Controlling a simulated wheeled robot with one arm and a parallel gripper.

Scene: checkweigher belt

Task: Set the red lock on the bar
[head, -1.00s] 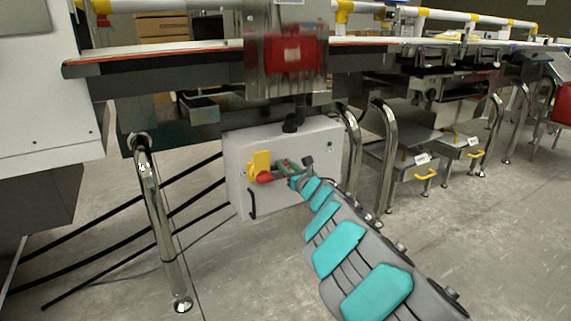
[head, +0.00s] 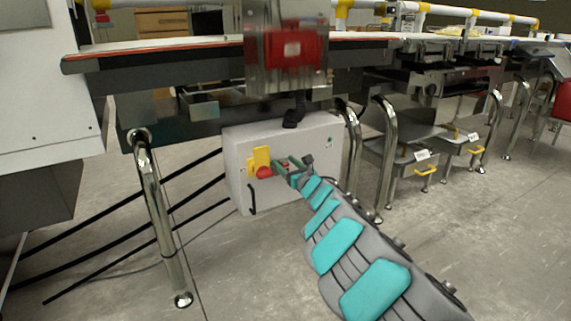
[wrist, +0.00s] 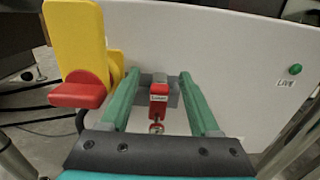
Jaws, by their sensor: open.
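The red lock (wrist: 159,104) is a small upright block with a white label, in the middle of the wrist view. It sits against a grey bracket (wrist: 173,97) on the white box's front; whether its shackle is round a bar cannot be made out. A silver ring with a key hangs below it. My gripper (wrist: 159,75) is open, with one green finger on each side of the lock and a gap on both sides. In the head view, my gripper (head: 283,165) is at the box front, and the lock is mostly hidden there.
The yellow handle (wrist: 76,38) with its red part (wrist: 79,92) stands close left of my left finger. The white box (head: 310,145) has a green button (wrist: 295,69) at right. A steel leg (head: 160,220) stands left; the conveyor is above.

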